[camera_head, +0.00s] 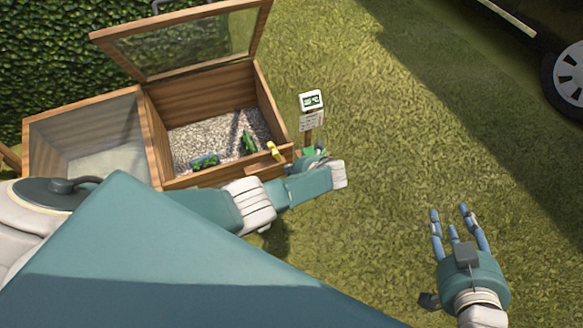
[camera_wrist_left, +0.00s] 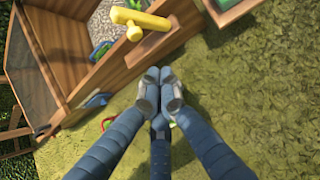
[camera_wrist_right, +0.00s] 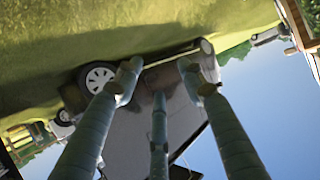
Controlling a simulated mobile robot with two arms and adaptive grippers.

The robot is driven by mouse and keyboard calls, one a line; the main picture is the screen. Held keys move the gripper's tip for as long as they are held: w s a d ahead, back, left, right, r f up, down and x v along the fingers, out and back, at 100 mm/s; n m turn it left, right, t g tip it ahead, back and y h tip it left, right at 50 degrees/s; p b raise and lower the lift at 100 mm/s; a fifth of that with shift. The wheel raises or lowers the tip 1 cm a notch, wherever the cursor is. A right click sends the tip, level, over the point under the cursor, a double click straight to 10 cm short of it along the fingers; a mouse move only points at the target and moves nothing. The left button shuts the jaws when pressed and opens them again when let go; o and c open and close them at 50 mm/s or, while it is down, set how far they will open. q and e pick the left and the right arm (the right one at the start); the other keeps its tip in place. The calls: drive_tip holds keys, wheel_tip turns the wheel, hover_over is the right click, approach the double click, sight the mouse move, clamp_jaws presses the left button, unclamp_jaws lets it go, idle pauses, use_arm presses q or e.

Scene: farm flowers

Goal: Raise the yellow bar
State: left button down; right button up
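The yellow bar (camera_head: 273,150) is a short T-shaped piece at the front right corner of the open wooden box. It is large at the top of the left wrist view (camera_wrist_left: 142,20), by the box's wooden edge. My left gripper (camera_wrist_left: 160,78) has its fingertips together with nothing visible between them. It is just outside the box, apart from the bar and below it in that view. In the head view my left arm partly hides this hand. My right gripper (camera_head: 455,212) is open and empty over the grass, with its fingers spread in the right wrist view (camera_wrist_right: 158,80).
The wooden box (camera_head: 205,88) has its glazed lid (camera_head: 190,45) raised; gravel and green items lie inside. A second glazed box (camera_head: 95,130) adjoins it on the left. A sign on a post (camera_head: 311,100) stands beside the right corner.

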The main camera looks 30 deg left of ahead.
use_arm(q)
drive_tip(key=shift+s+d+r, duration=0.15)
drive_tip(key=shift+d+r, duration=0.15)
use_arm(e)
drive_tip(key=shift+s+d+f+g+h, duration=0.15)
drive_tip(key=shift+s+d+f+g, duration=0.1)
drive_tip(key=shift+s+f+g, duration=0.35)
drive_tip(key=shift+s+d+f+g+h, duration=0.15)
drive_tip(key=shift+s+d+f+g, duration=0.15)
drive_tip(key=shift+s+f, duration=0.45)
drive_tip(key=shift+w+f, duration=0.15)
drive_tip(key=shift+w, duration=0.05)
